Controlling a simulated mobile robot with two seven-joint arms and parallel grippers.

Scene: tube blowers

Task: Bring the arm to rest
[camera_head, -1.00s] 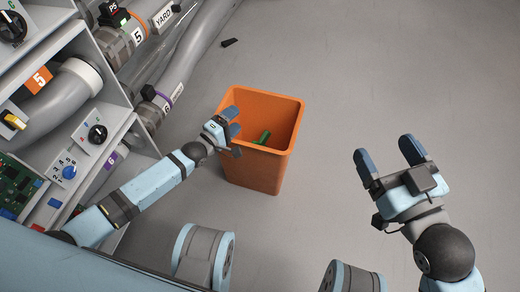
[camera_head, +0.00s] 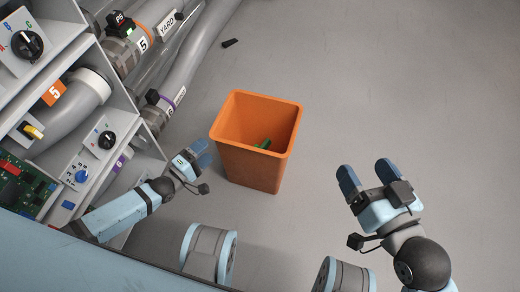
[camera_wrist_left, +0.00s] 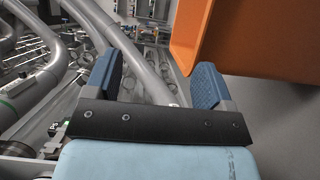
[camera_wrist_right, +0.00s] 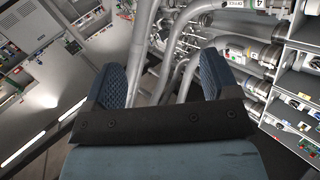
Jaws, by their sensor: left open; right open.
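My left gripper (camera_head: 203,154) is open and empty, just left of the orange bin in the head view. In the left wrist view its two blue fingers (camera_wrist_left: 155,85) stand apart with nothing between them. My right gripper (camera_head: 367,172) is open and empty over the bare floor to the right of the bin. In the right wrist view its fingers (camera_wrist_right: 160,80) are apart with pipes visible behind them.
The orange bin (camera_head: 254,175) stands on the floor with a green object (camera_head: 264,143) inside; its wall fills the upper right of the left wrist view (camera_wrist_left: 250,40). Shelves with knobs (camera_head: 105,140) and grey pipes (camera_head: 195,60) line the left. The floor at right is clear.

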